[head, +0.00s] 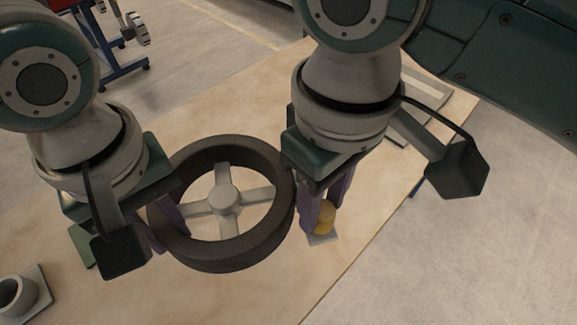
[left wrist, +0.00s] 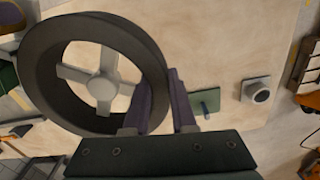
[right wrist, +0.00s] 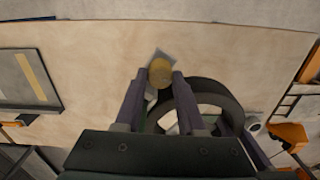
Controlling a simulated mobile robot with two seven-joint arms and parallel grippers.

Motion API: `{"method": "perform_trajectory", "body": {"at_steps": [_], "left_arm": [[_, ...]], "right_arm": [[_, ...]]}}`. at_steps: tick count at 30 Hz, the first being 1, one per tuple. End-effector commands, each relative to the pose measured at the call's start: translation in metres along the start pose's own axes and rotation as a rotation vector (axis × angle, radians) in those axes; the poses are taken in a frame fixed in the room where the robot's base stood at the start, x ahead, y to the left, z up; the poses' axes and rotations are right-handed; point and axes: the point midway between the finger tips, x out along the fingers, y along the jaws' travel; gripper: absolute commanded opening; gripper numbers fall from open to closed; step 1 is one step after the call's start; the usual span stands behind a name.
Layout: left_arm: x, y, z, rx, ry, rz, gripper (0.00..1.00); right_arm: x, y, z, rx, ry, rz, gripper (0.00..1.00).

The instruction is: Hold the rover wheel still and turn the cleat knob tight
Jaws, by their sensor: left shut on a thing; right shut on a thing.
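The rover wheel (head: 228,262) is a dark ring with a pale four-spoke hub, lying on the wooden table; it also shows in the left wrist view (left wrist: 45,92) and the right wrist view (right wrist: 232,105). My left gripper (head: 166,235) is shut on the wheel's rim at its left side, one purple finger inside the ring and one outside. The cleat knob (head: 325,217) is yellow, on a small grey plate beside the wheel's right side. My right gripper (head: 321,220) is shut on the knob, its fingers on either side, shown also in the right wrist view (right wrist: 160,75). The fingers partly hide the knob.
A green plate (left wrist: 205,101) with a blue piece lies left of the wheel. A grey cylinder on a square plate (head: 17,296) stands at the lower left. A grey panel (right wrist: 28,82) lies toward the table's far right. Bare wood (head: 240,110) lies behind the wheel.

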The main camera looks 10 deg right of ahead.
Motion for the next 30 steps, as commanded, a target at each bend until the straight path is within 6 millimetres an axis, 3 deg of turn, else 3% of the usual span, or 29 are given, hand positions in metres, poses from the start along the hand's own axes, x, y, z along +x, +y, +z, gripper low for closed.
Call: {"method": "perform_trajectory", "body": {"at_steps": [18, 30], "left_arm": [[-0.0004, 0.0002, -0.0001, 0.0, 0.0, 0.001, 0.0], [-0.0004, 0.0002, 0.0, 0.0, 0.0, 0.001, 0.0]], "right_arm": [[-0.0001, -0.0005, -0.0001, 0.569, 0.0, 0.017, 0.0], [-0.0004, 0.0001, -0.0005, 0.787, 0.002, 0.025, 0.0]]}}
